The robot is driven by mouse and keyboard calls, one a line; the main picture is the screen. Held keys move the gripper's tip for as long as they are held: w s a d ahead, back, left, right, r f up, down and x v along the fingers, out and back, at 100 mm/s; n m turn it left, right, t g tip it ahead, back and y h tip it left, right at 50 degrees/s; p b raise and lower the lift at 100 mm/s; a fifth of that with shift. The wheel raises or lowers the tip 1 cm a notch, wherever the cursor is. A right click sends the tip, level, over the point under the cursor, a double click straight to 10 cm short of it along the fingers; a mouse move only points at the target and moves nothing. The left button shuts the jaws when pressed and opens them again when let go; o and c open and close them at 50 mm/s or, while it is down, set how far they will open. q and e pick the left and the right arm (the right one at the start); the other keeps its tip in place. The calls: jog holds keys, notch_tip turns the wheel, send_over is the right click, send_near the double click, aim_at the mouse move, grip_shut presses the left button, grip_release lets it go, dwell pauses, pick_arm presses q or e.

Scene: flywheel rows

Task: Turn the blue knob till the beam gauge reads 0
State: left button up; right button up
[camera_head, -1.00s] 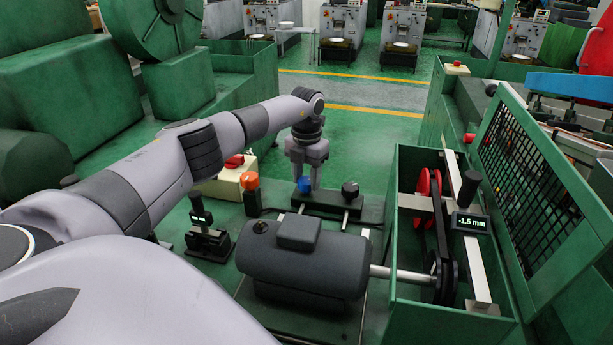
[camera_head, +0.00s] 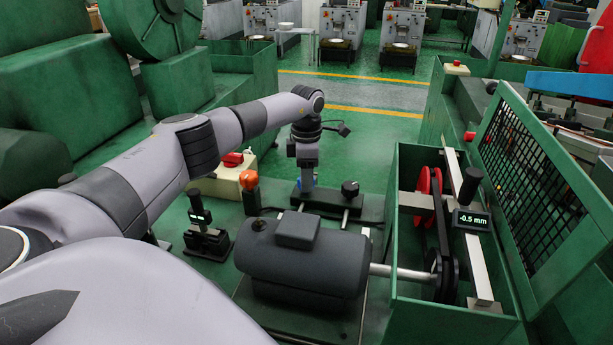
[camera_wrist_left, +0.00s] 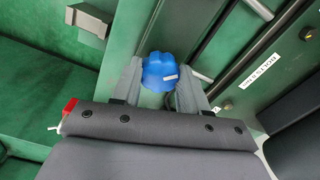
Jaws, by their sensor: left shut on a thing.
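The blue knob (camera_wrist_left: 160,72) sits between the two fingers of my left gripper (camera_wrist_left: 158,88) in the left wrist view, with a white mark on its face. In the head view my left gripper (camera_head: 306,183) points down at the dark block behind the motor, shut on the knob, and mostly hides it. The beam gauge (camera_head: 471,219) on the steel beam at the right reads -0.5 mm. My right gripper is not in view.
A grey motor (camera_head: 300,262) stands in front of the knob block. A black knob (camera_head: 350,189) is just right of my gripper. An orange-topped post (camera_head: 250,190) and a small display gauge (camera_head: 203,217) stand left. The open mesh guard (camera_head: 530,165) is at right.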

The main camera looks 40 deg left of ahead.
pick_arm(q)
jog(key=m, duration=0.4)
jog(key=shift+r+m, duration=0.1)
jog(key=shift+m, duration=0.2)
jog(key=shift+m+b, duration=0.35)
jog(key=shift+m, duration=1.35)
jog(key=shift+m, duration=0.3)
jog(key=o, duration=1.1)
jog(key=shift+c, duration=0.2)
jog(key=shift+r, duration=3.55)
